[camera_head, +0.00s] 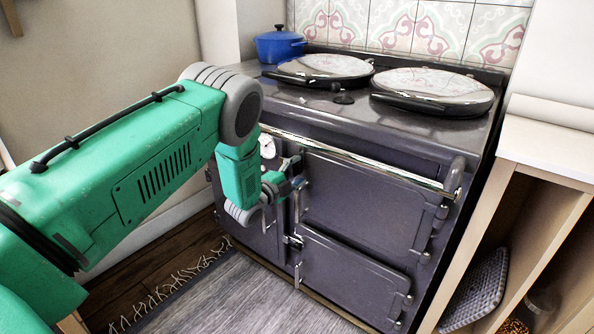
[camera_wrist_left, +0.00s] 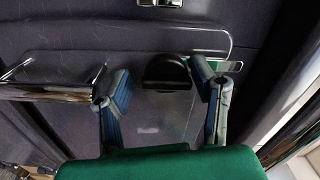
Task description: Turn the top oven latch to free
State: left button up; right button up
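The grey range oven has a top oven door (camera_head: 365,200) on its upper right front. My left gripper (camera_head: 288,184) is at the left edge of that door, by its latch side, and covers most of the latch area. In the left wrist view my left gripper (camera_wrist_left: 160,78) has its two blue-padded fingers spread apart. A dark half-round knob (camera_wrist_left: 167,70) on a metal plate shows in the gap between them, apart from both fingers. I cannot tell whether this knob is part of the top latch. My right gripper is not in view.
A chrome rail (camera_head: 360,157) runs along the oven front above the top door. The lower door (camera_head: 350,280) has its own latch (camera_head: 293,240). A blue pot (camera_head: 279,46) stands on top at the back left. A wooden shelf unit (camera_head: 545,180) stands close on the right.

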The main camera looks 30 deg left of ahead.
pick_arm(q)
jog(key=shift+w+r, duration=0.1)
jog(key=s+a, duration=0.1)
jog(key=s, duration=1.1)
dwell(0.4)
